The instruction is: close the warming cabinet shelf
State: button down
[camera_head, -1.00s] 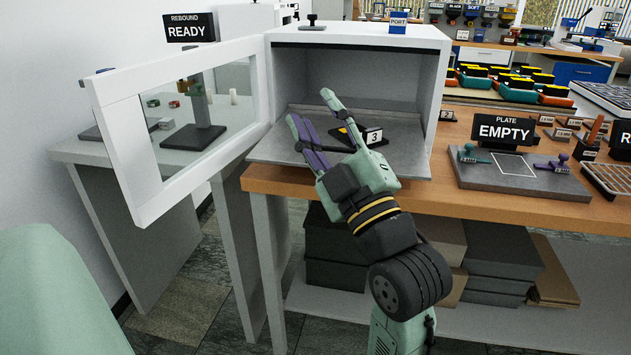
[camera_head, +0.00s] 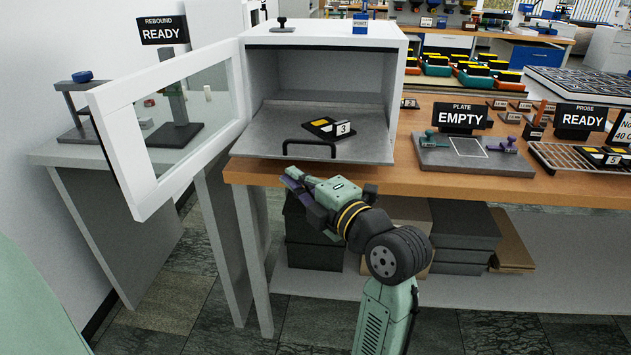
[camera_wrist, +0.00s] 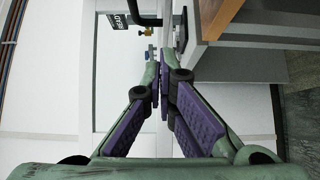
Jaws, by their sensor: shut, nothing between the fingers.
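The warming cabinet (camera_head: 330,36) stands on the wooden bench with its windowed door (camera_head: 150,195) swung open to the left. Its grey shelf (camera_head: 255,145) is slid out past the cabinet front. A dark looped handle (camera_head: 308,144) is at the shelf's front edge. My gripper (camera_head: 288,176) is just below and in front of the shelf's front edge, pointing left, fingers together and empty. In the wrist view its purple-padded fingers (camera_wrist: 163,95) meet at the tips. Whether it touches the shelf I cannot tell.
The open door's frame projects toward me on the left. The wooden bench edge (camera_head: 450,180) runs right of the cabinet, with the plate station (camera_head: 480,165) on it. Dark boxes (camera_head: 470,235) are stacked under the bench. The floor in front is clear.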

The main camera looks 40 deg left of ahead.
aim_at(285, 155)
jog(key=shift+w+a+p, duration=0.35)
jog(key=shift+w+a, duration=0.25)
jog(key=shift+w, duration=0.25)
jog(key=shift+w+a+p, duration=0.35)
jog(key=shift+w+a, duration=0.2)
jog(key=shift+w, duration=0.3)
jog(key=shift+w, duration=0.15)
